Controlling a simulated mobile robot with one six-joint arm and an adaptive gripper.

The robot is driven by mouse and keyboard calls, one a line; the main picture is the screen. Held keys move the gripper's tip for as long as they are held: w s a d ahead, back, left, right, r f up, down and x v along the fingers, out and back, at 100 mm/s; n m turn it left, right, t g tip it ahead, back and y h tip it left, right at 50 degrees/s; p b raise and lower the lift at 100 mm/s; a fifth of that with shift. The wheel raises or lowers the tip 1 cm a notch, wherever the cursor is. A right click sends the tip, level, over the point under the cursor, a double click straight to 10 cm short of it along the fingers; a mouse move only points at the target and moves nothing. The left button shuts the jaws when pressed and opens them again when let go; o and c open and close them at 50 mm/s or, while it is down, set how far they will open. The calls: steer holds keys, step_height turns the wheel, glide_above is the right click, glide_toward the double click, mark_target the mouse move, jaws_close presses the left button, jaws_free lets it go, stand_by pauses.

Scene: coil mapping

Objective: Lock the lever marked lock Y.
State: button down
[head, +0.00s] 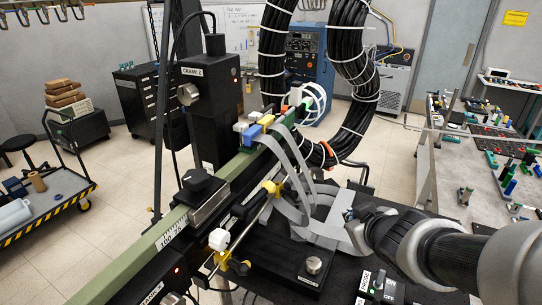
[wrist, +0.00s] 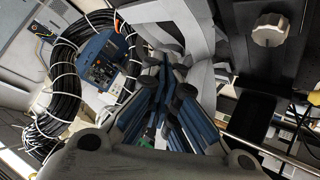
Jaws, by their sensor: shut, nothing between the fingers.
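I cannot read a lock Y label in either view, so I cannot tell which part is that lever. A silver knob (head: 314,265) stands on a black plate with a small unreadable label, at the lower middle of the head view. A black knob (head: 201,183) sits on the green rail (head: 130,255). My gripper (head: 350,214) is shut and empty, beside the grey ribbon strips and right of the rail in the head view. In the wrist view its blue-and-black fingers (wrist: 168,72) are together in front of grey strips.
A black column marked CRANK Z (head: 213,110) stands left of a large black cable coil (head: 360,90). Grey ribbon strips (head: 290,165) hang by my gripper. A cluttered table (head: 480,160) is at right.

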steer(key=w+a+n+g+y+p, duration=0.1)
steer(key=a+n+g+y+p, duration=0.15)
steer(key=a+y+p, duration=0.45)
steer(key=n+g+y, duration=0.4)
glide_above(247, 261)
steer(key=w, duration=0.1)
step_height(247, 261, down, 5)
steer(key=shift+s+a+f+m, duration=0.1)
steer(key=shift+a+f+m, duration=0.1)
steer(key=shift+f, duration=0.35)
steer(key=shift+s+a+f+m, duration=0.1)
steer(key=shift+f+m, duration=0.05)
steer(key=shift+f, duration=0.35)
steer(key=shift+s+d+f+h, duration=0.2)
steer(key=shift+f+h, duration=0.1)
steer(key=shift+f, duration=0.35)
